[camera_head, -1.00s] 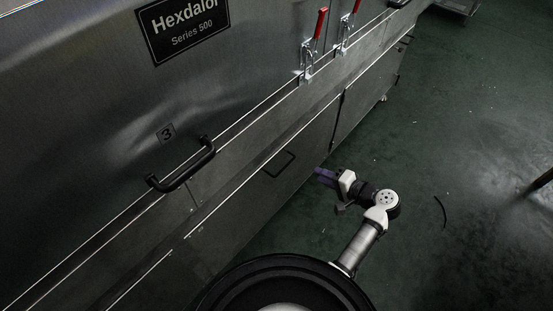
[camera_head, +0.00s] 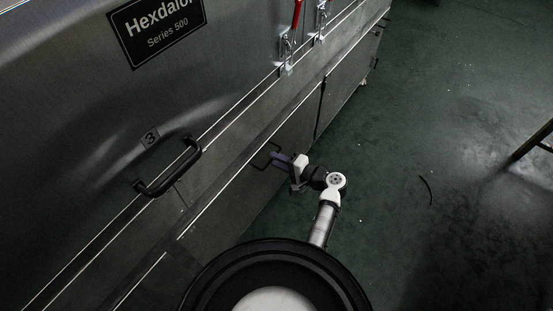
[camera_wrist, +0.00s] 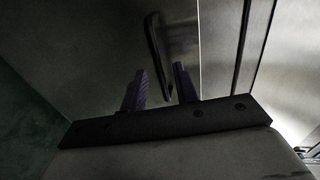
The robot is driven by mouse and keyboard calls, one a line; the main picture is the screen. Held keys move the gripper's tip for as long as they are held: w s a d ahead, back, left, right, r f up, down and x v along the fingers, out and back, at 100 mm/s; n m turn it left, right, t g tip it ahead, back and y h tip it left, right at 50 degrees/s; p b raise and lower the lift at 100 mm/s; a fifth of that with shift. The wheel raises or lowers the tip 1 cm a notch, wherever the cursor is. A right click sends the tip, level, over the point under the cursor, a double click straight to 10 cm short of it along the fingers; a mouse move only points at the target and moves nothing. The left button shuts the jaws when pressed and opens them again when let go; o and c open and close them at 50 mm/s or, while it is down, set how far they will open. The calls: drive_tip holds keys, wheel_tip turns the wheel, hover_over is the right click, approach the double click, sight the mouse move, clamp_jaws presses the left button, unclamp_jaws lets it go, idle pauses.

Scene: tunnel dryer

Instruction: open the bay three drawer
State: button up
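The bay marked by a "3" label (camera_head: 150,138) has a grey lower drawer front (camera_head: 225,205) with a thin dark loop handle (camera_head: 263,153). My gripper (camera_head: 277,159) has purple fingers that reach to this handle in the head view. In the wrist view the two fingers (camera_wrist: 160,88) stand apart, and the dark handle bar (camera_wrist: 157,50) runs down into the gap between their tips. Whether either finger touches the bar I cannot tell. The drawer front looks flush with the machine side.
A thick black handle (camera_head: 168,168) sits on the upper hood under the "3". Red-handled toggle clamps (camera_head: 286,45) stand farther along the machine. The green floor (camera_head: 400,130) to the right is mostly clear, with a dark leg (camera_head: 530,142) at the right edge.

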drive_tip(key=shift+w+a+f, duration=0.1)
drive_tip(key=shift+w+a, duration=0.25)
drive_tip(key=shift+a, duration=0.1)
clamp_jaws()
drive_tip(key=shift+s+d, duration=0.1)
